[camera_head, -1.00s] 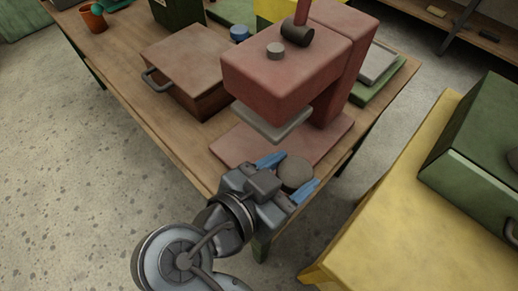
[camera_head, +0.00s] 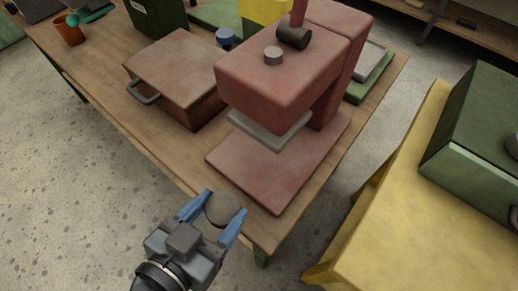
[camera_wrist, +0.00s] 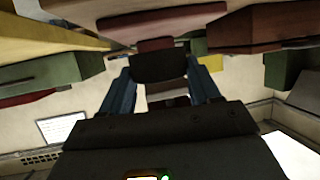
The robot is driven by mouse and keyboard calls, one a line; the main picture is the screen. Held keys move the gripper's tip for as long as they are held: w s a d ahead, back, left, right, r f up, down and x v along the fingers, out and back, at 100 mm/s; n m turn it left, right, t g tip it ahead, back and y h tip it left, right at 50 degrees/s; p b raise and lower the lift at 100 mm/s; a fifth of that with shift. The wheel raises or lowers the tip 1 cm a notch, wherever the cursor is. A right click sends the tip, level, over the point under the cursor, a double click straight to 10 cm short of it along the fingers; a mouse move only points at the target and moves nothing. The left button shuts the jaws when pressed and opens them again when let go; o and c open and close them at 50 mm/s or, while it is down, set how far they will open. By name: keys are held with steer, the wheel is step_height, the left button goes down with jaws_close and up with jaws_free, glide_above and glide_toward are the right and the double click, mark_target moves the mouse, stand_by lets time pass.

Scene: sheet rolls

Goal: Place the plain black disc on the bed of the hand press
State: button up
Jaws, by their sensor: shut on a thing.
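The hand press (camera_head: 285,80) is a dull red machine on the wooden table. Its flat red bed (camera_head: 272,175) is bare on top, below a pale grey pressing plate (camera_head: 262,132). My gripper (camera_head: 226,203) has its blue fingers shut on the plain dark disc (camera_head: 221,212), which looks grey-brown in the head view. The gripper holds it near the table's front edge, in front of the bed and apart from it. In the wrist view the disc (camera_wrist: 158,68) looks nearly black between the fingers, with a red surface, probably the bed (camera_wrist: 155,44), beyond it.
A brown box with a handle (camera_head: 178,75) stands left of the press on the wooden table (camera_head: 110,90). A yellow table (camera_head: 400,200) with a green box (camera_head: 478,140) is at the right. The pressing plate overhangs the rear of the bed; the bed's front is uncovered.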

steer(key=p, duration=0.3)
glide_above(260, 164)
steer(key=shift+a+r, duration=0.1)
steer(key=shift+f, duration=1.85)
steer(key=shift+f, duration=0.15)
steer(key=o, duration=1.2)
steer(key=shift+c, duration=0.2)
